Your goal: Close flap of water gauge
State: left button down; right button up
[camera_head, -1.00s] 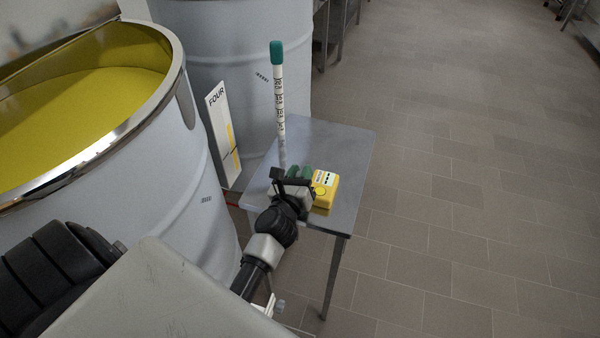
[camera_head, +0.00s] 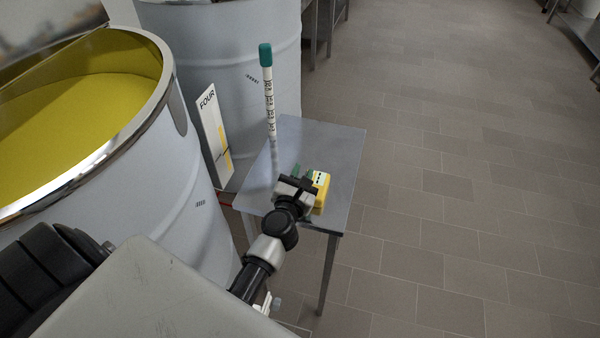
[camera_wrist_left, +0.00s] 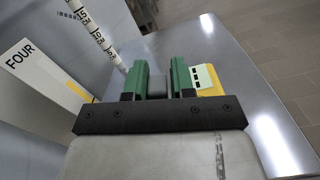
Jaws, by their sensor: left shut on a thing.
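The yellow water gauge (camera_head: 320,193), with a pale label panel, sits on the small grey metal table (camera_head: 340,145). It shows in the left wrist view (camera_wrist_left: 210,83), partly hidden behind the right-hand finger. My left gripper (camera_head: 299,172) is low over the table at the gauge's left side and hides part of it. In the left wrist view its two green fingers (camera_wrist_left: 159,68) are shut on a small dark grey piece (camera_wrist_left: 157,87). I cannot tell whether this piece is the gauge's flap. My right gripper is not in view.
A tall striped tube with a green cap (camera_head: 268,95) stands upright at the table's left side. A white sign reading FOUR (camera_head: 212,130) is left of it. Large pale tanks (camera_head: 215,70) bound the left and back. Tiled floor (camera_head: 450,190) on the right is clear.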

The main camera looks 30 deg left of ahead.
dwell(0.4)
pick_arm(q)
jog(key=c, duration=1)
grip_release()
jog(key=shift+c, duration=0.2)
jog(key=b+v, duration=0.2)
jog(key=v, duration=0.8)
jog(key=shift+s, duration=0.4)
